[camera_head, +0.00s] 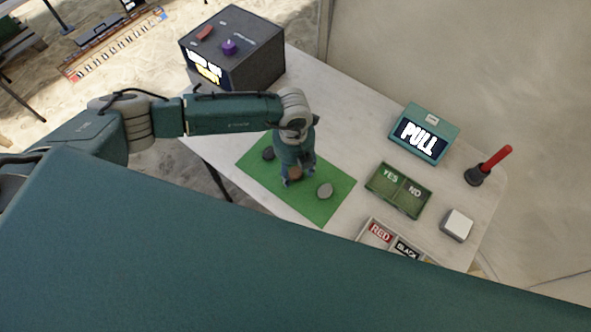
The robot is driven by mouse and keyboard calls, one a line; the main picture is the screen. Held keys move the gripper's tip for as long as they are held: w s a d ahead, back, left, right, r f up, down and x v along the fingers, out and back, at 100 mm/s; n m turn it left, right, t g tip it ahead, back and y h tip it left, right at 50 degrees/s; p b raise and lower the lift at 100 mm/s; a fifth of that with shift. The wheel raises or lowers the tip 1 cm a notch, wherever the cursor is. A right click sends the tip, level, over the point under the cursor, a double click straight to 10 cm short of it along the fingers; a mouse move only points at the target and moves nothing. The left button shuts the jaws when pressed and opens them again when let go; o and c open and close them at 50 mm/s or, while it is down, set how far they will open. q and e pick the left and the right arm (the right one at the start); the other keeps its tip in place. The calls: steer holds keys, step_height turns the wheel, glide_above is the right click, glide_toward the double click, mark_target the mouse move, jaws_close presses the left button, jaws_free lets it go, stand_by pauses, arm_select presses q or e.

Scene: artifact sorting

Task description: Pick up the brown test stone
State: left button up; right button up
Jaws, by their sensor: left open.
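The brown test stone (295,173) lies on the green mat (313,208), partly hidden by my left gripper. My left gripper (298,178) points down over the mat, with its fingers open around or just above the brown stone; I cannot tell whether they touch it. A grey stone (324,191) lies on the mat to the right of the gripper. A dark stone (268,153) lies on the mat to its left. My right gripper is not in view.
A dark box (262,68) with a purple knob stands at the back left of the table. A teal PULL box (424,132), a red-handled lever (488,166), a green YES/NO tray (377,186), a white button (457,225) and a RED/BLACK tray (366,238) are on the right.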

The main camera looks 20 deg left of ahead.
arm_select(q)
steer(key=c, duration=1.2)
